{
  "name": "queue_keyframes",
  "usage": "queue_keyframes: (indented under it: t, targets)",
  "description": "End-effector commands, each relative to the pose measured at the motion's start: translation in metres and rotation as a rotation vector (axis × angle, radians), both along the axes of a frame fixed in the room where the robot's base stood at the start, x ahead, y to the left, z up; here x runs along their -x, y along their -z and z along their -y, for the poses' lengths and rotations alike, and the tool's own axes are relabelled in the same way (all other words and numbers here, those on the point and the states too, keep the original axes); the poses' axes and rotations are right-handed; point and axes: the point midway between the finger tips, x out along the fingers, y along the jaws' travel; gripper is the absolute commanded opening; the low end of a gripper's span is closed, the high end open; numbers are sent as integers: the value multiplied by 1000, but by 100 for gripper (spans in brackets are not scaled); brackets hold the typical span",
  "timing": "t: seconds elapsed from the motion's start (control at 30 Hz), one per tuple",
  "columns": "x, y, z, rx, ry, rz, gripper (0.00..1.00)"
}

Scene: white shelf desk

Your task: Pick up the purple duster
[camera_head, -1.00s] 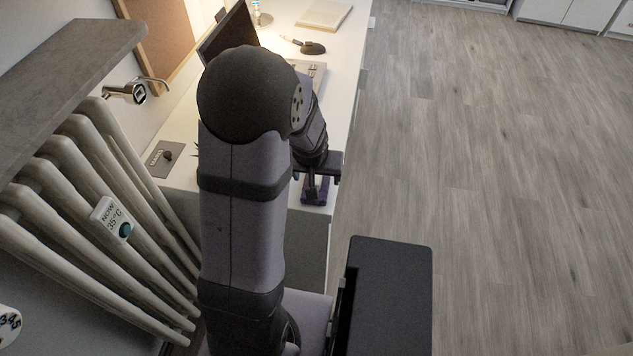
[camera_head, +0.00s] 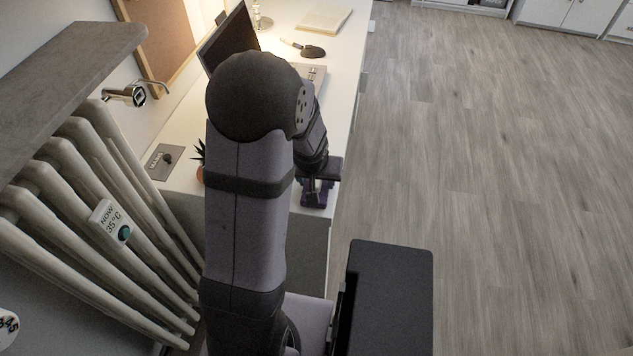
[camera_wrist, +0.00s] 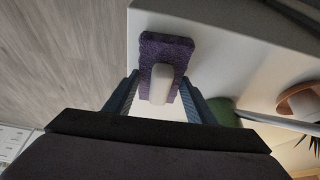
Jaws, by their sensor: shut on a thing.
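The purple duster (camera_wrist: 165,52) shows in the wrist view as a purple block with a pale, rounded handle on top. It lies at or just above the corner of the white desk (camera_wrist: 215,20); I cannot tell whether it touches the desk. My gripper (camera_wrist: 160,92) has its two fingers on either side of the duster, shut on it. In the head view my gripper (camera_head: 318,190) is over the near right end of the desk, and a purple bit of the duster (camera_head: 314,200) shows under it. My arm hides much of the desk there.
A potted plant (camera_head: 200,174) stands left of my arm, its pot (camera_wrist: 297,102) at the right of the wrist view. A green thing (camera_wrist: 224,112) lies near the right finger. A laptop (camera_head: 229,38), a dark mouse-like thing (camera_head: 313,51) and a book (camera_head: 324,18) are farther back. A radiator (camera_head: 85,200) stands left.

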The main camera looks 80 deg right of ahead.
Motion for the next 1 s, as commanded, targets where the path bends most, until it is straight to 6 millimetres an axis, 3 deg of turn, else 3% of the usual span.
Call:
queue_keyframes:
  t: [0.6,1.0]
  targets:
    - [0,-86,1,4,0,-2,28]
    - [0,-99,0,0,1,-1,28]
